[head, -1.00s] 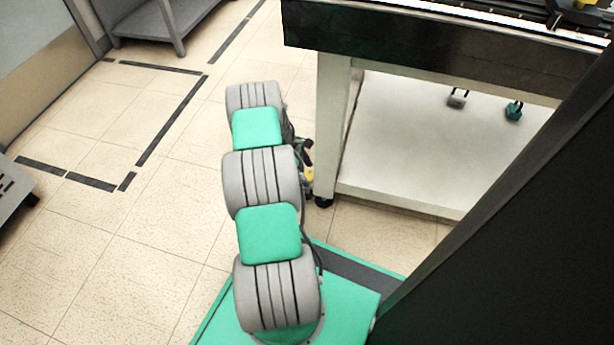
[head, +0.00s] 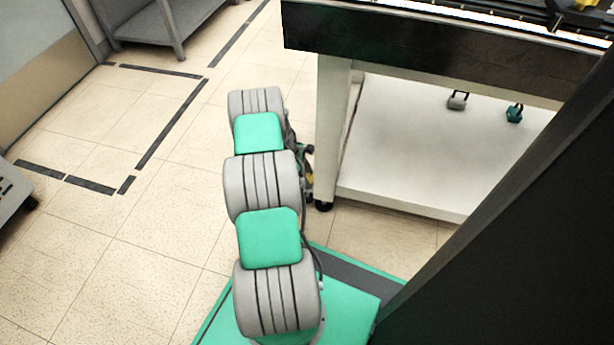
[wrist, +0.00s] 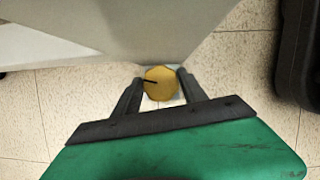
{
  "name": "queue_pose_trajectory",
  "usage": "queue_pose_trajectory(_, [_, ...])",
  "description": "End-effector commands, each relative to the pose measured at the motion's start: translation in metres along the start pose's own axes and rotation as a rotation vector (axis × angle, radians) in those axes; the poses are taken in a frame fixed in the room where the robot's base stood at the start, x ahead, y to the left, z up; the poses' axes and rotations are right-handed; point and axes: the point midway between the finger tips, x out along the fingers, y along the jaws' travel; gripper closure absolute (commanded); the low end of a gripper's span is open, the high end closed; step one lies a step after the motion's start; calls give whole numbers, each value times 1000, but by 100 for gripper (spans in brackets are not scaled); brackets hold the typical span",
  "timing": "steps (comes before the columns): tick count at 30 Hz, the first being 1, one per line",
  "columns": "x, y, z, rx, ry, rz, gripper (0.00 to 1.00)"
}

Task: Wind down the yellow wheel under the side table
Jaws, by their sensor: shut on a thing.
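The yellow wheel (wrist: 161,83) is a small rounded disc with a dark line on its left part. It sits at the edge of a pale table part in the wrist view. My gripper (wrist: 156,84) has its two dark fingers on either side of the wheel, shut on it. In the head view, a little yellow (head: 310,178) shows beside the table leg. My arm hides most of the gripper there. The side table (head: 333,130) has a white leg, a dark top edge and a pale lower panel.
A black foot (head: 324,206) is under the table leg. Two small padlock-like items (head: 457,101) (head: 514,113) hang by the pale panel. A grey rack (head: 165,25) stands at the back left. Dark floor tape (head: 170,122) marks open floor on the left.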

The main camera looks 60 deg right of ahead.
Motion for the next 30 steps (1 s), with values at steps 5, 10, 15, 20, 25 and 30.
queue_pose_trajectory(5, [0, 1, 0, 9, 0, -2, 91])
queue_pose_trajectory(10, [1, 2, 0, 195, 2, -78, 91])
queue_pose_trajectory(15, [0, 2, 0, 373, 2, -152, 91])
queue_pose_trajectory(20, [0, 2, 0, 391, 1, -160, 91])
queue_pose_trajectory(25, [-1, 2, 0, 390, 1, -158, 47])
queue_pose_trajectory(30, [0, 2, 0, 389, 1, -159, 33])
